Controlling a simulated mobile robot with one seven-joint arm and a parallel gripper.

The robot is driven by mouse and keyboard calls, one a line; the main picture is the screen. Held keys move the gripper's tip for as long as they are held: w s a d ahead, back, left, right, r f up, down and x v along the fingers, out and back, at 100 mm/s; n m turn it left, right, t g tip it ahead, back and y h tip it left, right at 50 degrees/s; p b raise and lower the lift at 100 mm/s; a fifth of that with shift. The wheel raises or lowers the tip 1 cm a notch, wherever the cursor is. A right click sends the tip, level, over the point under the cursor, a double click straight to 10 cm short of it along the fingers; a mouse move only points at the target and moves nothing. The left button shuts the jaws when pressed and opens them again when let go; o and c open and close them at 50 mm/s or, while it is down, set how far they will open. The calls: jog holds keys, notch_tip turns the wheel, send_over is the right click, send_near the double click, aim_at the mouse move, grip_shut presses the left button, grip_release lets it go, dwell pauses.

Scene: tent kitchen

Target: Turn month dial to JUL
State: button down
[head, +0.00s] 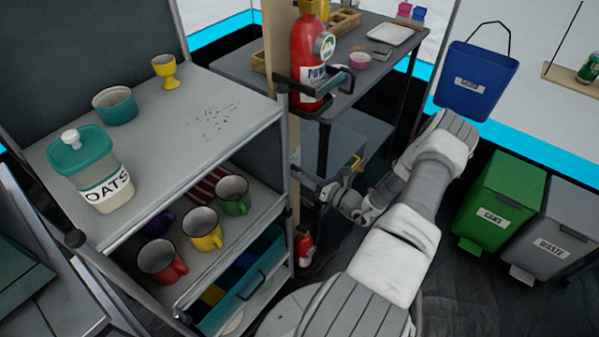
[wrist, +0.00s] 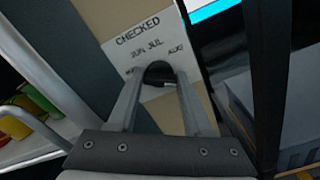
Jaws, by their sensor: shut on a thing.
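In the wrist view a white card (wrist: 142,45) headed CHECKED is fixed to a tan board. It carries the month words JUN, JUL and AUG around a dark round dial (wrist: 158,70). My gripper (wrist: 158,82) is shut on the dial, with one finger on each side. The lower part of the dial and other month words are hidden by the fingers. I cannot tell which month the dial points to. In the head view my gripper (head: 318,190) is at the wooden post, and the dial and card cannot be made out.
A red extinguisher (head: 308,50) hangs on the post above my gripper. A shelf unit (head: 170,165) with an oats jar (head: 104,190) and several mugs stands at left. A dark table (head: 375,65) is behind. Green (head: 500,195) and grey (head: 555,240) bins stand right.

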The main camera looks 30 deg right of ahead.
jog(key=shift+m, duration=1.7)
jog(key=shift+f, duration=0.1)
jog(key=shift+c, duration=1.6)
grip_release()
jog(key=p+v, duration=0.3)
jog(key=v, duration=1.4)
jog(key=shift+s, duration=0.2)
jog(key=shift+d, duration=0.1)
